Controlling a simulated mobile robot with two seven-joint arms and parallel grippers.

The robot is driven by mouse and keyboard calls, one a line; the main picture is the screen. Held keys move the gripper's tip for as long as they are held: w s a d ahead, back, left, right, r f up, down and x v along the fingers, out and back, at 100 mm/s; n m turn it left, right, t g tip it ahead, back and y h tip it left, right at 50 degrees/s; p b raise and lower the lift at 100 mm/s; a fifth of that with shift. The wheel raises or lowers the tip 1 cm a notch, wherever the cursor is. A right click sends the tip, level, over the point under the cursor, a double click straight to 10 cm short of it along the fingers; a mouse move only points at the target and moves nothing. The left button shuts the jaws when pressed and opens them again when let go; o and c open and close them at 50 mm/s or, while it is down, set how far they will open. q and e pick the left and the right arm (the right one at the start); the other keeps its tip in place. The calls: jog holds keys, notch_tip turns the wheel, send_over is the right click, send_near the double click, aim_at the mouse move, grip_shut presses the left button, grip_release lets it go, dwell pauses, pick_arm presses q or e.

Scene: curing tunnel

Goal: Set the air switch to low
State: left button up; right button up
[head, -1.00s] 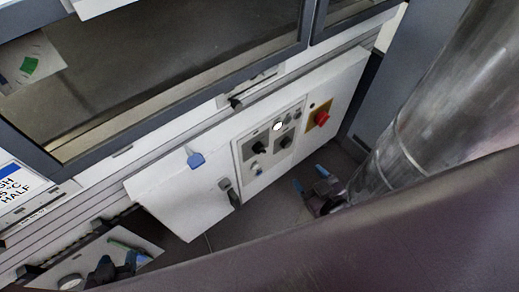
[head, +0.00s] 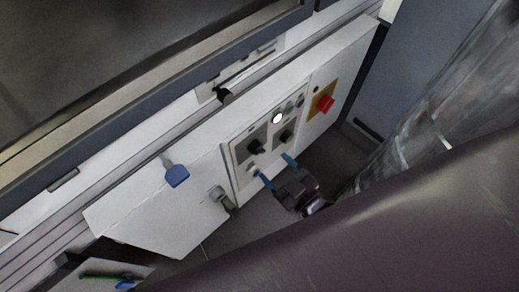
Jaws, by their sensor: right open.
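A grey control panel (head: 240,170) on the white cabinet front carries two black rotary knobs, a left one (head: 255,147) and a right one (head: 286,136). A small switch (head: 251,173) sits below the left knob. The labels are too small to read, so I cannot tell which control is the air switch or its setting. My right gripper (head: 277,171) is open and empty, its blue fingertips at the panel's lower edge, below the knobs. Contact cannot be judged. A small blue part at the bottom left, apparently my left gripper (head: 126,284), is mostly cut off.
A white round lamp (head: 277,118) is on the panel, and a red switch on a yellow plate (head: 325,103) is to its right. A blue tag (head: 176,176) and a grey latch handle (head: 222,199) are to the left. A dark window (head: 120,60) is above.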

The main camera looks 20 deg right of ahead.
aim_at(261, 151)
pick_arm(q)
jog(key=shift+s+d+f+b, duration=0.1)
jog(key=shift+f+b, duration=0.2)
pick_arm(e)
jog(key=shift+x, duration=3.2)
